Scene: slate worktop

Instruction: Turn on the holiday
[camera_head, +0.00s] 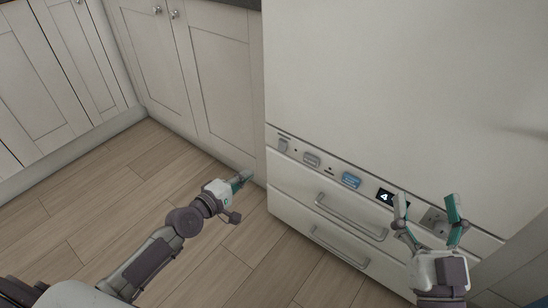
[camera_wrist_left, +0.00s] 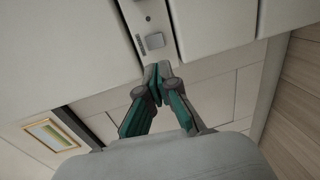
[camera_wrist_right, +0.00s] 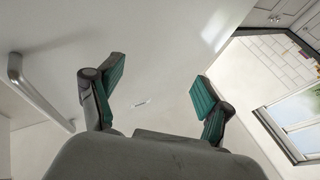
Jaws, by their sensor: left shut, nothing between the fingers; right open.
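A white fridge-freezer (camera_head: 400,80) has a control strip across its middle. From the left, the strip carries a small grey button (camera_head: 283,145), a wider grey button (camera_head: 311,159), a blue button (camera_head: 351,180) and a dark display (camera_head: 385,197) reading 4. A grey square part (camera_head: 435,219) shows further right, partly behind my right gripper. Any labels are too small to read. My left gripper (camera_head: 247,176) is shut and empty, left of the strip. In the left wrist view, its tips (camera_wrist_left: 159,72) appear just below a grey button (camera_wrist_left: 155,41). My right gripper (camera_head: 428,203) is open and empty before the strip's right part.
Two drawers with bar handles (camera_head: 350,217) lie below the strip. Cream cabinets (camera_head: 215,80) stand to the left. The wooden floor (camera_head: 130,190) is clear. The right wrist view shows a bar handle (camera_wrist_right: 38,92) and a window (camera_wrist_right: 300,120).

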